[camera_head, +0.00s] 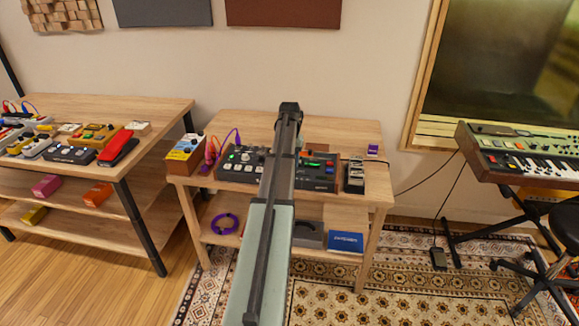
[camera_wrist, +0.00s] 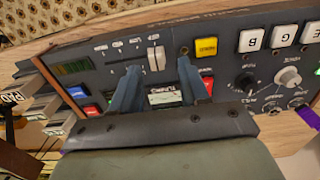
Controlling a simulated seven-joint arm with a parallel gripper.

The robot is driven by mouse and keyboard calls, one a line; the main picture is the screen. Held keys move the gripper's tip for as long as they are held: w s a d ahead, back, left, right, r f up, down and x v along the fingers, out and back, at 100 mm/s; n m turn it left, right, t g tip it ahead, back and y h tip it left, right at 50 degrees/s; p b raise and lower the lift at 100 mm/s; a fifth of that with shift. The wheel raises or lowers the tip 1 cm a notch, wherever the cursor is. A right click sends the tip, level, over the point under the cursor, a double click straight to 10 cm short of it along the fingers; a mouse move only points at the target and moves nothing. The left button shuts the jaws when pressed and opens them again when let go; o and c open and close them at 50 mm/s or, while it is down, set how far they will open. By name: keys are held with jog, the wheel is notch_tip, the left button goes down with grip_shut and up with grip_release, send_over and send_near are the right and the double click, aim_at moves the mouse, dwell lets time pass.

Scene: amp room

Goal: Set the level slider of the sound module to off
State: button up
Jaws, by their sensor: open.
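The sound module (camera_head: 317,172) is a dark panel with wooden ends on the middle table; my arm covers its middle in the head view. In the wrist view, the sound module (camera_wrist: 90,58) fills most of the picture, tilted. Its level slider (camera_wrist: 155,57) has a pale cap at the right end of a row of small printed marks. My gripper (camera_wrist: 158,64) is open, its two blue-grey fingers apart on either side of the slider cap; contact cannot be told. My gripper (camera_head: 289,108) is small and seen end-on in the head view.
Near the fingers are a yellow button (camera_wrist: 206,48), a red button (camera_wrist: 92,110) and several knobs such as a silver one (camera_wrist: 287,77). A keyboard (camera_head: 520,158) stands farther right.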

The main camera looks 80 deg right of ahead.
notch_tip(320, 180, up, 10)
jog(key=shift+r, duration=0.2)
dwell(0.7)
